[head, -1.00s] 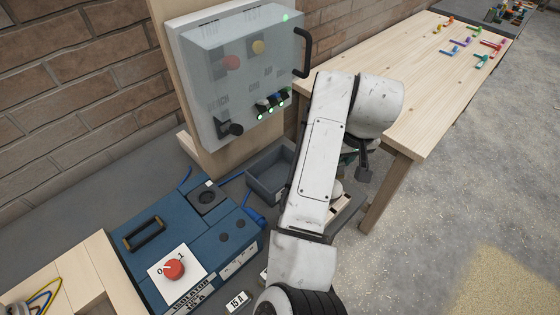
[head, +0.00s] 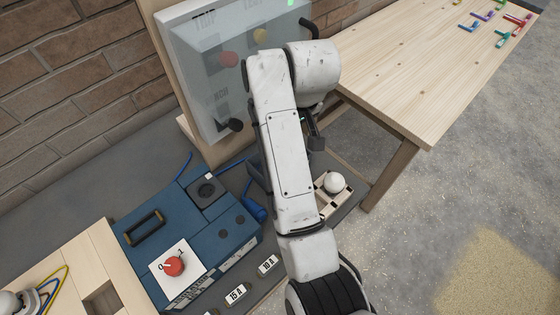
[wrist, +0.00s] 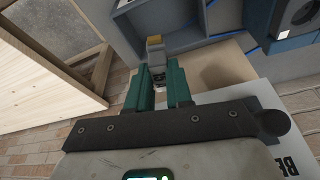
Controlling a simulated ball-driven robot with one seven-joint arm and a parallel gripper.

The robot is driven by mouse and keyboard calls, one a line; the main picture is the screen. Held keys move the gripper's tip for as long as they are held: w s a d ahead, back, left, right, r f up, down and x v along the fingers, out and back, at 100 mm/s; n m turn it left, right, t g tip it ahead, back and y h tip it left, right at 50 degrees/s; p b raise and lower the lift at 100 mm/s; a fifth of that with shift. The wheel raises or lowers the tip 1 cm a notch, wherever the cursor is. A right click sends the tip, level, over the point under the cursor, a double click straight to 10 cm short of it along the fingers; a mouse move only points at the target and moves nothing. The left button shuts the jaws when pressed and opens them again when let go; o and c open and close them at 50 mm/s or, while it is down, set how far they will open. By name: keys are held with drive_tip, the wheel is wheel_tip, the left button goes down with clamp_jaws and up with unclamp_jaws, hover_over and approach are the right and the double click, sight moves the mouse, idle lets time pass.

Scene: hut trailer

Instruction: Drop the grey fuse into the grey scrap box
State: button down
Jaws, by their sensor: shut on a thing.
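The grey fuse (wrist: 156,60), with a yellowish end, is between the green fingers of my gripper (wrist: 158,84) in the wrist view. My gripper is shut on it. The grey scrap box (wrist: 222,15) is at the top of the wrist view, beyond the fuse's tip; I cannot tell the height between them. In the head view my arm hides most of the box, the fuse and the fingertips. Only a sliver of the box (head: 256,168) shows left of my arm.
A panel with a clear cover and black handle (head: 205,85) stands behind my arm. A blue isolator unit (head: 215,240) with a red knob is at left. A wooden table (head: 420,70) is at right.

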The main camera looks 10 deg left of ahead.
drive_tip(key=shift+d+f, duration=0.1)
drive_tip(key=shift+f, duration=1.9)
drive_tip(key=c, duration=0.9)
unclamp_jaws()
drive_tip(key=shift+c, duration=0.2)
drive_tip(key=v, duration=0.8)
drive_tip(key=shift+r, duration=0.4)
drive_tip(key=shift+w+d+r, duration=0.1)
drive_tip(key=shift+d+r, duration=0.05)
drive_tip(key=shift+r, duration=0.55)
drive_tip(key=shift+s+d+r, duration=0.1)
drive_tip(key=shift+s+r, duration=0.15)
drive_tip(key=shift+s, duration=0.1)
